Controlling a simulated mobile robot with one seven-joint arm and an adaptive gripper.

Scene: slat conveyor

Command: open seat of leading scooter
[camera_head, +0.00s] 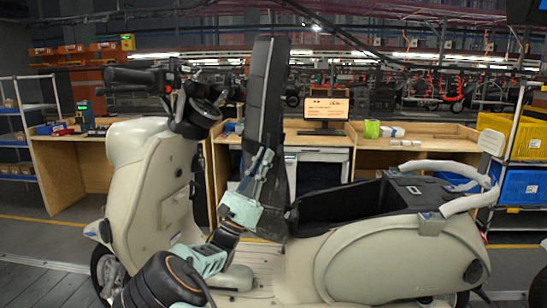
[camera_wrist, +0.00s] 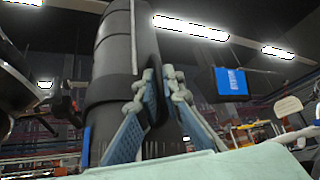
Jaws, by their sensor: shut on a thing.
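The cream scooter (camera_head: 400,256) stands side-on in the head view, its handlebar at the left. Its black seat (camera_head: 268,95) stands upright, hinged at the front of the open black storage bay (camera_head: 345,207). My gripper (camera_head: 263,160) is at the side of the raised seat, in its lower half. In the wrist view the seat (camera_wrist: 113,60) rises tall and dark, and my gripper's blue fingers (camera_wrist: 157,95) are shut on a black part at its edge. The exact spot of contact is partly hidden by the fingers.
A shelf with yellow (camera_head: 520,132) and blue bins (camera_head: 525,187) stands at the right. The handlebar (camera_head: 135,77) is left of the seat.

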